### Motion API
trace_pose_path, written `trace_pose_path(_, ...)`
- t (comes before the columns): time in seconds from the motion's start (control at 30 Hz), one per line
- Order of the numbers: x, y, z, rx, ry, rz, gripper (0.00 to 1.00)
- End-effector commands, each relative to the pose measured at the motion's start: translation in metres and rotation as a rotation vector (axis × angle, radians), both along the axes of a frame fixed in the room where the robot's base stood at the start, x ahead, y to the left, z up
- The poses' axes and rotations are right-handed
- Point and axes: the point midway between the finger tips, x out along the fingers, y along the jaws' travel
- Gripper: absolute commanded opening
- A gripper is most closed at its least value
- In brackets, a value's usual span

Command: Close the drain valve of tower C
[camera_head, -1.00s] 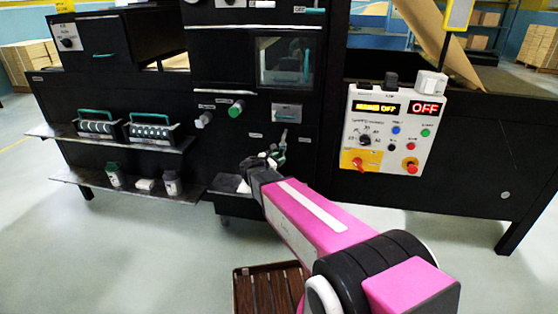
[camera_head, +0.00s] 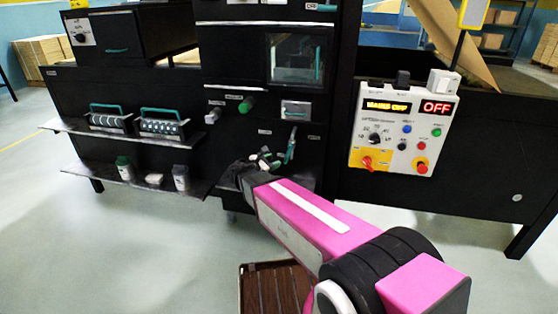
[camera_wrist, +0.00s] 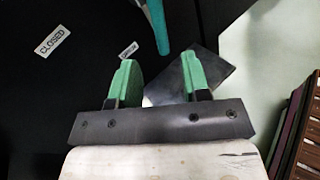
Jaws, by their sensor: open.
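The drain valve lever (camera_head: 291,145) is a teal handle on the black machine's front, low in the middle panel. In the wrist view the teal handle (camera_wrist: 157,25) enters at the top edge, beyond the fingertips and roughly between them; its upper part is out of frame. A "CLOSED" label (camera_wrist: 52,40) and a smaller label (camera_wrist: 128,48) are on the black panel beside it. My gripper (camera_wrist: 160,80) has green fingers spread apart with nothing between them. In the head view my gripper (camera_head: 265,158) is just left of the lever, apparently not touching it.
A grey plate (camera_wrist: 215,76) sits below the handle, close behind the right finger. A control box (camera_head: 400,130) showing "OFF" is to the right. Shelves with bottles (camera_head: 181,178) are at left. A brown slatted pallet (camera_head: 270,290) lies on the floor under my arm.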

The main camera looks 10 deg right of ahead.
Motion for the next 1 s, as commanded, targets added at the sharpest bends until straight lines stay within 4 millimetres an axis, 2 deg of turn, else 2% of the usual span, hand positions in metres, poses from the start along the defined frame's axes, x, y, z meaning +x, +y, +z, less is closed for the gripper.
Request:
trace_pose_path(0.13,-0.006,0.009,0.002,0.000,0.000,0.001,0.43)
trace_pose_path(0.43,-0.007,0.010,0.002,0.000,0.000,0.000,0.43)
trace_pose_path(0.47,-0.007,0.010,0.002,0.000,0.000,0.000,0.40)
trace_pose_path(0.5,-0.007,0.010,0.002,0.001,0.000,-0.001,0.27)
trace_pose_path(0.57,-0.008,0.008,0.000,0.010,0.003,-0.008,0.07)
trace_pose_path(0.6,-0.008,0.005,-0.003,0.024,0.006,-0.018,0.00)
trace_pose_path(0.63,-0.009,0.002,-0.006,0.039,0.010,-0.030,0.00)
trace_pose_path(0.77,-0.015,-0.020,-0.031,0.155,0.039,-0.119,0.00)
trace_pose_path(1.0,-0.043,-0.066,-0.100,0.504,0.111,-0.402,0.00)
